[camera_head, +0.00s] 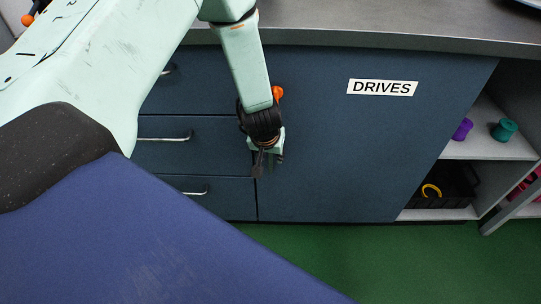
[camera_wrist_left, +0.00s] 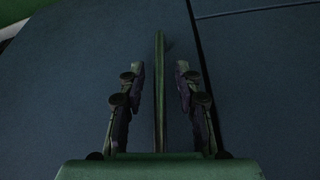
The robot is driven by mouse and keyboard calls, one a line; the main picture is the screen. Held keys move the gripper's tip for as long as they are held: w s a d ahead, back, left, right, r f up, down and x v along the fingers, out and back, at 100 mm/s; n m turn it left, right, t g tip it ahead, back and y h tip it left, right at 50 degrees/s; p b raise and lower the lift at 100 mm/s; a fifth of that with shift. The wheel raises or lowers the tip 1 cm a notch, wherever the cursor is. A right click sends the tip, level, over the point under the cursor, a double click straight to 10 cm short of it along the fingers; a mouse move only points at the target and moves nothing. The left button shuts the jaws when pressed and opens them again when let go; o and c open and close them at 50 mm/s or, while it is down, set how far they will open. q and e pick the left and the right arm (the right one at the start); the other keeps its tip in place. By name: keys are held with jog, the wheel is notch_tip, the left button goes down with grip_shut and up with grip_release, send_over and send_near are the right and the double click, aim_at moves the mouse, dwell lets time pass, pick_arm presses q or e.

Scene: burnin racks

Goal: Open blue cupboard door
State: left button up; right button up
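The blue cupboard door (camera_head: 330,150) carries a white DRIVES label and looks closed, flush with the drawer fronts on its left. My left gripper (camera_head: 266,165) is in front of the door's left edge, pointing down. In the left wrist view, an upright bar handle (camera_wrist_left: 160,90) stands between the two fingers of my left gripper (camera_wrist_left: 159,75), with a visible gap on each side. The fingers are open and do not appear to touch the bar. In the head view the gripper hides the handle. My right gripper is out of view.
Blue drawers (camera_head: 190,160) with metal handles are left of the door. A grey countertop (camera_head: 380,25) runs above. Open shelves (camera_head: 485,145) at right hold purple and teal spools and a black bin. Green floor (camera_head: 400,265) is clear below the door.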

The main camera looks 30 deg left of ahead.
pick_arm(q)
grip_shut()
dwell(0.7)
